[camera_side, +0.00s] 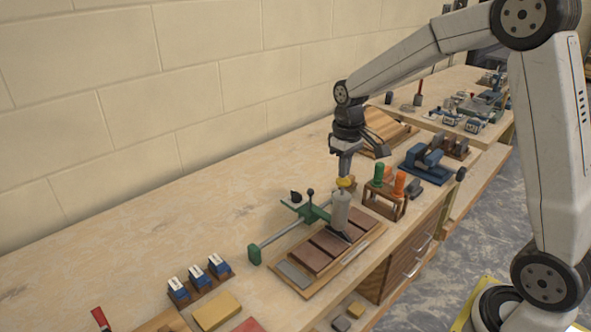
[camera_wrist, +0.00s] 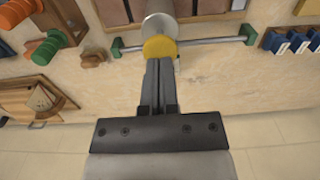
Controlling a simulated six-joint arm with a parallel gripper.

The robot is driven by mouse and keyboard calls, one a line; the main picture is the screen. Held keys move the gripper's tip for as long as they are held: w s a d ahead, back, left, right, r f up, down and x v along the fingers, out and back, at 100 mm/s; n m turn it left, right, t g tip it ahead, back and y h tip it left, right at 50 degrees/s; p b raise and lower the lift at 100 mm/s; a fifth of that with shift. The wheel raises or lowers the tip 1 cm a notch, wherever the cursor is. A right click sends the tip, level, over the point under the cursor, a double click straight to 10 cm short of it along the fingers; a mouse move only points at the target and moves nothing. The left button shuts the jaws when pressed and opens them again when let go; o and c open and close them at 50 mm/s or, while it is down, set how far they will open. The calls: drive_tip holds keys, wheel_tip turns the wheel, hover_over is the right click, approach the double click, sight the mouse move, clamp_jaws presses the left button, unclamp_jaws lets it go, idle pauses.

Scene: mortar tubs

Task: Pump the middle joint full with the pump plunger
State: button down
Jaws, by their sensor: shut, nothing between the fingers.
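The pump is a grey cylinder (camera_side: 340,210) standing upright over the brick board, with a yellow plunger knob (camera_side: 345,183) on top. My gripper (camera_side: 345,175) points down directly over the knob with its fingers shut and empty. In the wrist view the shut fingertips (camera_wrist: 160,62) are at the yellow knob (camera_wrist: 160,47), touching or almost touching it. The brown bricks (camera_side: 309,257) lie in a row on a wooden board (camera_side: 369,241). The pump's lower end is among the bricks; the joint under it and its fill level are hard to see.
A green holder with a metal rod (camera_side: 281,234) runs behind the bricks. To the right stands a wooden rack (camera_side: 383,207) with green and orange handles. Blue-and-white blocks (camera_side: 197,279) sit at left. The bench behind the rod is clear.

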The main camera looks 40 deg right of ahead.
drive_tip(key=shift+r, duration=0.1)
wheel_tip(320, 180, up, 7)
idle(1.1)
drive_tip(key=s+a+f+t, duration=0.2)
drive_tip(key=s+a+f, duration=0.6)
drive_tip(key=s+f, duration=0.5)
drive_tip(key=shift+s+a+t, duration=0.2)
drive_tip(key=shift+s+t, duration=0.1)
drive_tip(key=shift+s, duration=0.15)
